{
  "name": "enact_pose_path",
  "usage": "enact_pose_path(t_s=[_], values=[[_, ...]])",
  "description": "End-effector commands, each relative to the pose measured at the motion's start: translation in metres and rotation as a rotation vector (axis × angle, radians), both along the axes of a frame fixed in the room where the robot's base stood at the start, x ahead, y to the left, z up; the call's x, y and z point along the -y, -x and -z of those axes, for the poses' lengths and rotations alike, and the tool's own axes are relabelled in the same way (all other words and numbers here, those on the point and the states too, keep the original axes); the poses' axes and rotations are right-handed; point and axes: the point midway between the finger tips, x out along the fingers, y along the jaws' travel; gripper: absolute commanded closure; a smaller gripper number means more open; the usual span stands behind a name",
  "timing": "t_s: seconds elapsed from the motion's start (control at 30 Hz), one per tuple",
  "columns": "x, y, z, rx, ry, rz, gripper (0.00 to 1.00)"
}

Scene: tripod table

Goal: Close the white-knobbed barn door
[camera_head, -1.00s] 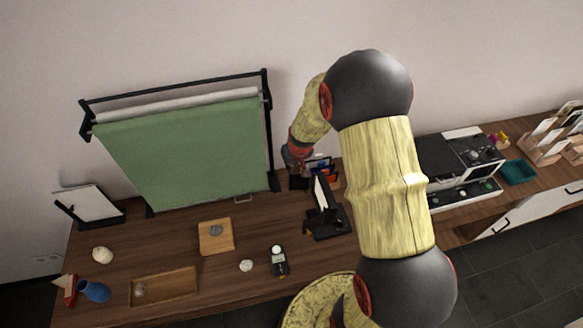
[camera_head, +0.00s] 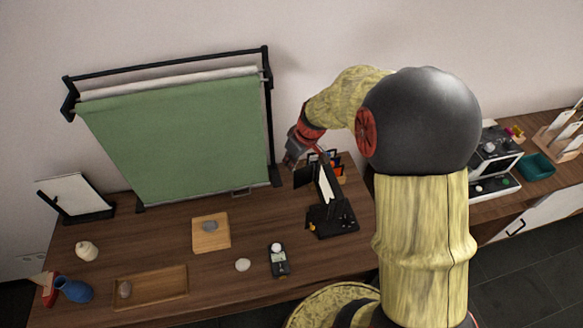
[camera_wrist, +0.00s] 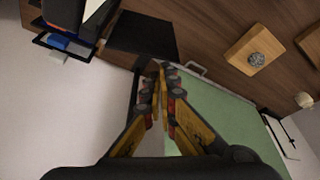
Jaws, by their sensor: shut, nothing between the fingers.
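A black lamp-like stand with a pale upright panel (camera_head: 326,187) stands right of the green backdrop in the head view. A dark flap (camera_head: 303,177) sits at its left, below my gripper. In the wrist view a flat black flap (camera_wrist: 143,38) shows beside the dark body (camera_wrist: 68,14) at the upper left. I take this flap to be a barn door; no white knob can be made out. My gripper (camera_wrist: 163,72) is shut and empty, its fingertips together just below the flap in the picture. In the head view my gripper (camera_head: 292,160) is small; contact cannot be told.
The green backdrop (camera_head: 175,145) on its black frame stands close by. A wooden block (camera_head: 211,233), light meter (camera_head: 279,261), wooden tray (camera_head: 150,287) and blue vase (camera_head: 74,290) are on the table (camera_head: 210,285). A white-and-black machine (camera_head: 495,165) stands at right. The table's front middle has free room.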

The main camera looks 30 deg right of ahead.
Motion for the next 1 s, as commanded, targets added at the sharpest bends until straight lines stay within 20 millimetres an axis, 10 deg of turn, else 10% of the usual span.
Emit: enact_pose_path(t_s=[1.0], values=[[-0.006, 0.068, 0.000, 0.000, -0.001, -0.939, 1.00]])
